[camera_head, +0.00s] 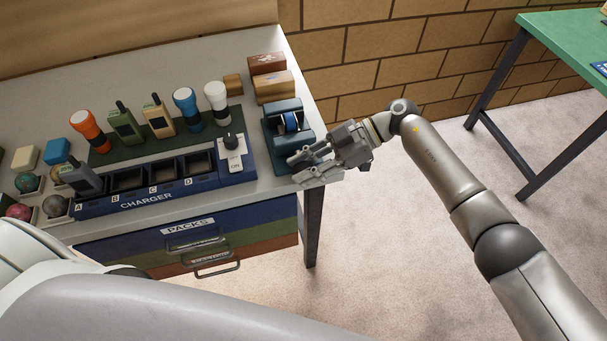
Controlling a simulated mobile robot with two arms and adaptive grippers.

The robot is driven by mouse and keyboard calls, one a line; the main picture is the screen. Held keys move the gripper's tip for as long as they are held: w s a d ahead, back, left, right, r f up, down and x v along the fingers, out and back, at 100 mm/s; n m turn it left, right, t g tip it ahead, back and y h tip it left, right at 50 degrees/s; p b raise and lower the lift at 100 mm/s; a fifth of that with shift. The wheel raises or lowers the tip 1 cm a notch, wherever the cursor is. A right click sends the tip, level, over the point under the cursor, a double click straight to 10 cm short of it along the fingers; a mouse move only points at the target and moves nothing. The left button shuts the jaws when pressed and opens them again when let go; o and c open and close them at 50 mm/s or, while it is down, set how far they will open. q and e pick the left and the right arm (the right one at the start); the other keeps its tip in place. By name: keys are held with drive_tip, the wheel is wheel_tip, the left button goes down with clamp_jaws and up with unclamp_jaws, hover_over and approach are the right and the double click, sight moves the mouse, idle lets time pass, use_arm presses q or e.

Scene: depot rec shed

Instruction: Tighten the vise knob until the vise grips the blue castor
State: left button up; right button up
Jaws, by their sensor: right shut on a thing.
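The vise (270,133) is dark teal and stands at the right end of the grey bench. The blue castor (291,122) sits upright between its jaws; I cannot tell whether both jaws touch it. My right gripper (299,167) is at the front of the vise, by the bench's front right corner. Its fingers are closed around the vise knob, which they hide almost wholly. My left gripper is out of view.
Several torches and radios stand on a green mat behind. Wooden boxes (274,87) stand behind the vise. The floor right of the bench is clear.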

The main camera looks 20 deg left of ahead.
drive_tip(key=g+y+b, duration=0.1)
drive_tip(key=b, duration=0.1)
drive_tip(key=g+y+b, duration=0.1)
drive_tip(key=y+b, duration=0.1)
drive_tip(key=b, duration=0.1)
drive_tip(key=f+g+y+b, duration=0.1)
drive_tip(key=y+b, duration=0.1)
drive_tip(key=b, duration=0.1)
drive_tip(key=shift+w+d, duration=0.25)
drive_tip(key=shift+d, duration=0.1)
drive_tip(key=shift+r+g+y+b, duration=0.25)
drive_tip(key=shift+g+y+b, duration=0.55)
drive_tip(key=shift+b, duration=0.65)
drive_tip(key=o, duration=1)
drive_tip(key=shift+d, duration=0.1)
drive_tip(key=shift+v, duration=3.75)
